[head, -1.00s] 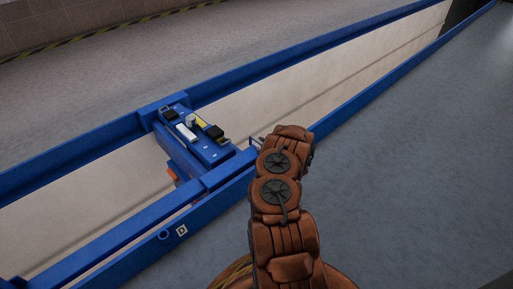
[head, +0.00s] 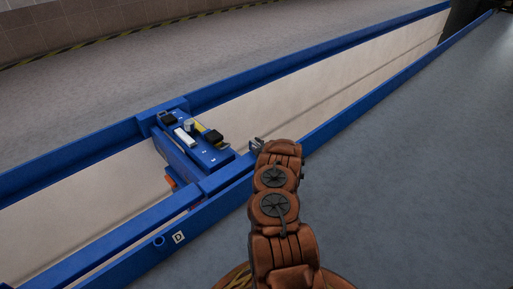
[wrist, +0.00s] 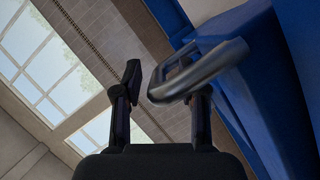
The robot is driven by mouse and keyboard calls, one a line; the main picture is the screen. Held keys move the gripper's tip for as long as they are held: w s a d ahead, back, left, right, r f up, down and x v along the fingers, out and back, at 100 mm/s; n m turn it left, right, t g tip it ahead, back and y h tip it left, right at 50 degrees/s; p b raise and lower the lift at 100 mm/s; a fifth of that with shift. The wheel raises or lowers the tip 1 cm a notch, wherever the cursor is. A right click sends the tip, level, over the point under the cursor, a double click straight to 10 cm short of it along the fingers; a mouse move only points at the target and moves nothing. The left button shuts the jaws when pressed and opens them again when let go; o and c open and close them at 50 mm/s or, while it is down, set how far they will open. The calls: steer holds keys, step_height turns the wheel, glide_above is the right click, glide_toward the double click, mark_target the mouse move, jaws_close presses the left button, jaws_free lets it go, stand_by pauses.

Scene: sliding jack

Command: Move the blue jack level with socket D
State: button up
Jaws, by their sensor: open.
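The blue jack (head: 203,150) spans the pit between two blue rails in the head view. Socket D, a round hole (head: 159,241) beside a white "D" label (head: 178,237), is on the near rail, nearer the camera and left of the jack's near end. My gripper (wrist: 163,82) is open in the wrist view. A grey looped handle (wrist: 205,70) on a blue body reaches in front of the right finger, its rounded end between the fingers. I cannot tell whether they touch. In the head view my arm hides most of the gripper, which is by the jack's near end.
The long pit (head: 330,100) runs from lower left to upper right between the blue rails. Grey floor (head: 420,170) is clear on the near side. A far walkway (head: 200,70) ends at a tiled wall with a yellow-black stripe.

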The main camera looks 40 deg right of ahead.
steer(key=shift+c, duration=0.2)
jaws_close()
stand_by(0.6)
